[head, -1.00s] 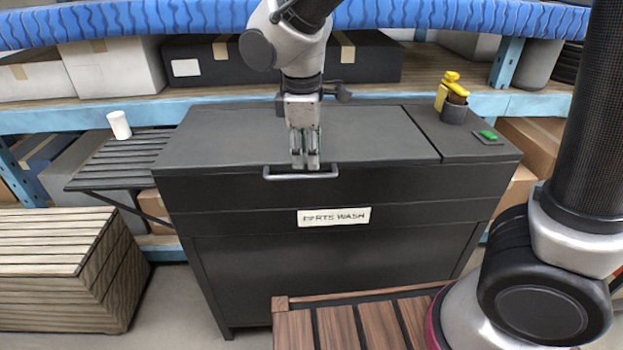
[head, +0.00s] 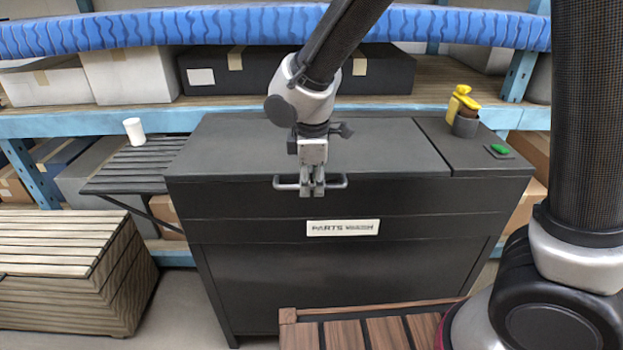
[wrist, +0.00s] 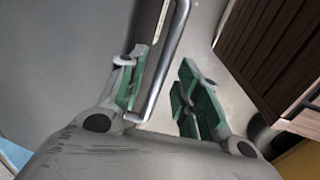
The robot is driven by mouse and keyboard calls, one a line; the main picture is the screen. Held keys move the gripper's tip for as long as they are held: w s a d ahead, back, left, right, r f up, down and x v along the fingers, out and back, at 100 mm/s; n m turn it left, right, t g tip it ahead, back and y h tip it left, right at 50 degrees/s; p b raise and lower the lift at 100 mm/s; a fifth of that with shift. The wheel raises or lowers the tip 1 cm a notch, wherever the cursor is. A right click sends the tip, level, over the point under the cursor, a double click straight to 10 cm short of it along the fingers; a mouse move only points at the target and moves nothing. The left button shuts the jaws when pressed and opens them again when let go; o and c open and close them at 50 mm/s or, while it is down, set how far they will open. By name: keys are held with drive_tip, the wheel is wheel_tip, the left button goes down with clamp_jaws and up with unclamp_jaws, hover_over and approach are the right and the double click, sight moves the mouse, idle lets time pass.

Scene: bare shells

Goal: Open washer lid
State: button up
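The dark grey parts washer (head: 350,275) stands in front of me with its lid (head: 390,145) lying flat and closed. A grey bar handle (head: 285,186) runs along the lid's front edge. My gripper (head: 312,190) reaches down over the middle of this handle, hiding part of it. In the wrist view, my gripper (wrist: 165,100) has its green-padded fingers apart. The handle (wrist: 167,65) passes between them, nearer the left finger. Whether that finger touches the bar I cannot tell.
The washer's right top holds a cup (head: 465,124) with yellow items and a green button (head: 500,149). A slatted side shelf with a white cup (head: 134,131) is at left. A wooden crate (head: 70,270) stands lower left. Loaded shelving is behind.

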clamp_jaws()
drive_tip(key=shift+r, duration=0.1)
